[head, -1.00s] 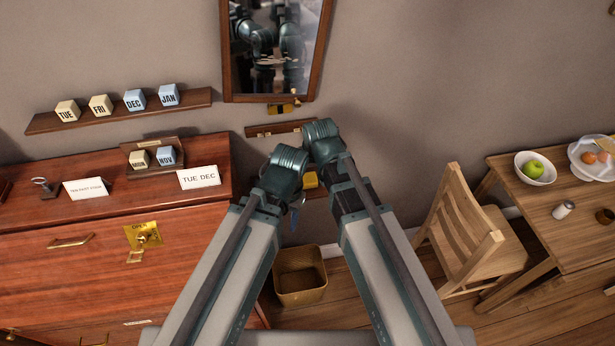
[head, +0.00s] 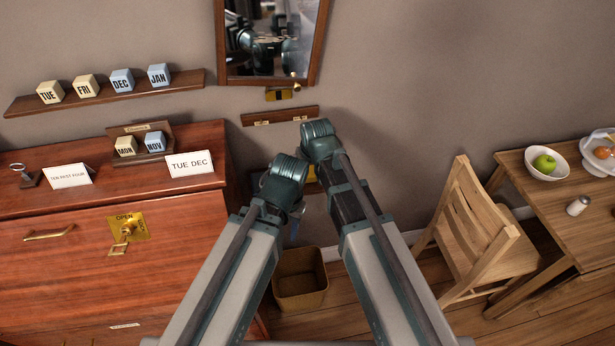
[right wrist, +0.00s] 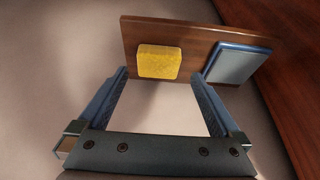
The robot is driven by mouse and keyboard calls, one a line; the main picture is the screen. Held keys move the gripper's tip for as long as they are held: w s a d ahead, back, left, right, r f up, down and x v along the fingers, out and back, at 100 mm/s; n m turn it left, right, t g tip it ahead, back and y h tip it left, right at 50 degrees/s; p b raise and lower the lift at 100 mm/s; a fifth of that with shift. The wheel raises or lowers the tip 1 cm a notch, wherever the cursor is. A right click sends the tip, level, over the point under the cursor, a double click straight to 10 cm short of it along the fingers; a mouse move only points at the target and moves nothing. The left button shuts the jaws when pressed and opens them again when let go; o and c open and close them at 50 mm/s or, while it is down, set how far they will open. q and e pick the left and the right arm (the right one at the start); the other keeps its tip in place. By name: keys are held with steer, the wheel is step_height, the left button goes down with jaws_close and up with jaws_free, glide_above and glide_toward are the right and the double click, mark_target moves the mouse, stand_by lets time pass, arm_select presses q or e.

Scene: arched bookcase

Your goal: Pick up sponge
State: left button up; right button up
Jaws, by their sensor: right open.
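The yellow sponge (right wrist: 159,61) rests on a wooden shelf (right wrist: 195,32) in the right wrist view. A little of its yellow (head: 312,174) shows between my arms in the head view; the rest is hidden. My right gripper (right wrist: 160,79) is open and empty, with its two fingers pointing at the shelf. The sponge lies just beyond the fingertips, between their lines, and looks apart from them. In the head view my arms hide the right jaws. My left arm's bent joint shows there, but its jaws are out of sight.
A blue-grey pad (right wrist: 236,62) lies right of the sponge on the same shelf. A red-brown cabinet (head: 180,225) stands at left, a wicker bin (head: 300,280) below my arms. A chair (head: 480,230) and table (head: 560,210) stand at right.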

mark_target(308, 172)
steer(key=b+x, duration=0.4)
steer(key=x, duration=0.1)
steer(key=shift+w, duration=0.4)
steer(key=shift+r, duration=0.1)
steer(key=c, duration=1.1)
steer(key=shift+r, duration=0.2)
